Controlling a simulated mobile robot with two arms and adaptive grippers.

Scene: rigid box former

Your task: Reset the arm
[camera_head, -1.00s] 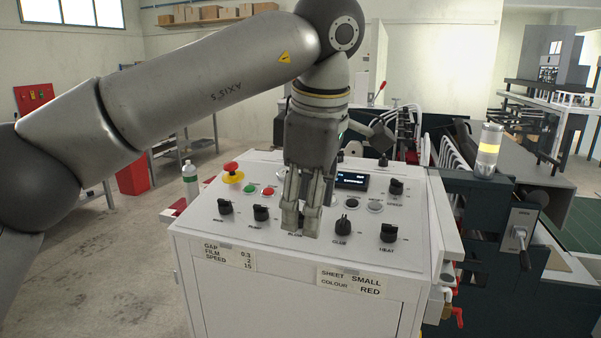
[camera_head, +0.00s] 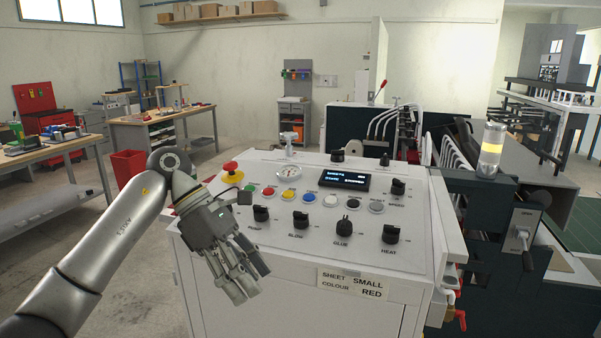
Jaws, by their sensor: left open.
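My left arm comes in from the lower left, and my left gripper (camera_head: 243,283) hangs in front of the left front corner of the white control console (camera_head: 290,310). The gripper's fingers point down and to the right, apart, with nothing seen between them. The console top carries a row of black knobs, with the blow knob (camera_head: 300,220), glue knob (camera_head: 347,228) and heat knob (camera_head: 390,234) in clear view. My right gripper is not in view.
A red emergency button (camera_head: 231,167), coloured buttons and a lit display (camera_head: 345,180) are on the panel. A signal lamp (camera_head: 491,150) and dark machinery stand to the right. Workbenches (camera_head: 160,120) and a red bin (camera_head: 128,166) are behind left. Open floor lies left of the console.

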